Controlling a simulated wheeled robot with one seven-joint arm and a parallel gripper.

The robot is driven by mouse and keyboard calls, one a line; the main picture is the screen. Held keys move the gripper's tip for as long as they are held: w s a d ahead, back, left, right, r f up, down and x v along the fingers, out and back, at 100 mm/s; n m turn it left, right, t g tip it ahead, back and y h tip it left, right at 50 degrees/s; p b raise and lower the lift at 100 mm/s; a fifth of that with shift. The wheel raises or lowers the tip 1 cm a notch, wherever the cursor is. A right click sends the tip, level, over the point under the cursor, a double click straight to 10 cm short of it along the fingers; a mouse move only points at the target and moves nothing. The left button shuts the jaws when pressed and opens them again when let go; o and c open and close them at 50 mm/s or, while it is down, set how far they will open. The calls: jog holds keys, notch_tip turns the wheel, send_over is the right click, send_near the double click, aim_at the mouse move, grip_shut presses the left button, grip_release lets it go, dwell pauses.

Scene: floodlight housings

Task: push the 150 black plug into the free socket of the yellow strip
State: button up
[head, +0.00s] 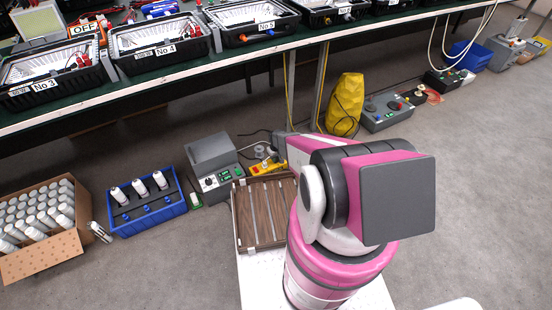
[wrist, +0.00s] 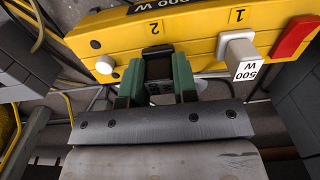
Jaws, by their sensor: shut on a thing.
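The yellow strip (wrist: 200,42) crosses the top of the wrist view, its labels 2 and 1 upside down. A white plug marked 500 W (wrist: 238,50) sits at position 1. My gripper (wrist: 154,72) is shut on a black plug (wrist: 158,66), its green fingers on either side. The plug is in front of the strip below label 2; I cannot tell whether its pins are in the socket. In the head view the yellow strip (head: 266,168) is small, beside the grey box, and my arm hides the gripper and black plug.
A red switch (wrist: 295,37) is at the strip's right end and a pale round knob (wrist: 104,65) at its left. In the head view, a grey control box (head: 213,162), a wooden tray (head: 262,212) and a yellow bag (head: 346,98) stand nearby. The bench (head: 180,82) is behind.

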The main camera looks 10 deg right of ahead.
jog(key=shift+f, duration=0.35)
jog(key=o, duration=1)
jog(key=shift+r, duration=0.1)
jog(key=shift+r, duration=3.4)
jog(key=shift+r, duration=0.1)
